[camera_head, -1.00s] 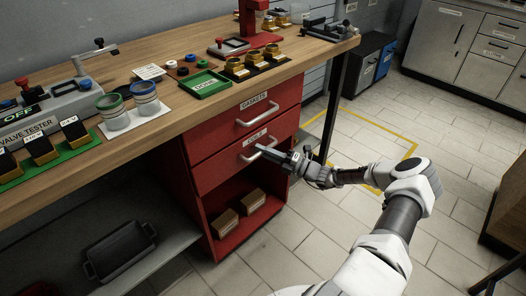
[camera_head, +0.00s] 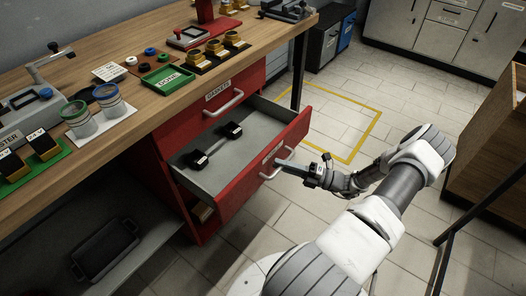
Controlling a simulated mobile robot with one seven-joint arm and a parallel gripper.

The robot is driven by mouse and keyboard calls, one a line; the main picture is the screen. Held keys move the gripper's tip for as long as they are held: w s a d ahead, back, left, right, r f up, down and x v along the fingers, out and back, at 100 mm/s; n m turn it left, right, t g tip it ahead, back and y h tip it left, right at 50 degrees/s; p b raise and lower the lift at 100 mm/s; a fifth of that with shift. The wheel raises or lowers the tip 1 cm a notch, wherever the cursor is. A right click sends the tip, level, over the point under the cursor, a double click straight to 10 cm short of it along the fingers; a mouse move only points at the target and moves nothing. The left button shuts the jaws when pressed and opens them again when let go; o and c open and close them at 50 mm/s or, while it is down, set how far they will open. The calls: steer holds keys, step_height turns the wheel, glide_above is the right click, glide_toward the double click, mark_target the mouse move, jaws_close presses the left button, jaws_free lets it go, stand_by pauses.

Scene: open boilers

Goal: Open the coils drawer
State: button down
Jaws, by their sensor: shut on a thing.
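The coils drawer (camera_head: 235,204) is the lower red drawer under the wooden bench. It stands pulled well out from the cabinet.
The bench top (camera_head: 150,105) carries a green tray (camera_head: 168,77), coils, valves and a red press. A dark bin (camera_head: 108,247) sits on the low shelf at left. Tiled floor with a yellow outline (camera_head: 350,157) is clear beyond the drawer. A wooden cabinet (camera_head: 495,150) stands at right.

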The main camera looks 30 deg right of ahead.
steer(key=s+d, duration=0.3)
steer(key=s, duration=0.6)
steer(key=shift+d, duration=0.2)
steer(key=c, duration=0.8)
jaws_free()
steer(key=shift+c, duration=0.2)
steer(key=b+v, duration=0.1)
steer(key=v, duration=1.6)
steer(key=shift+s, duration=0.15)
steer(key=shift+d+f, duration=0.1)
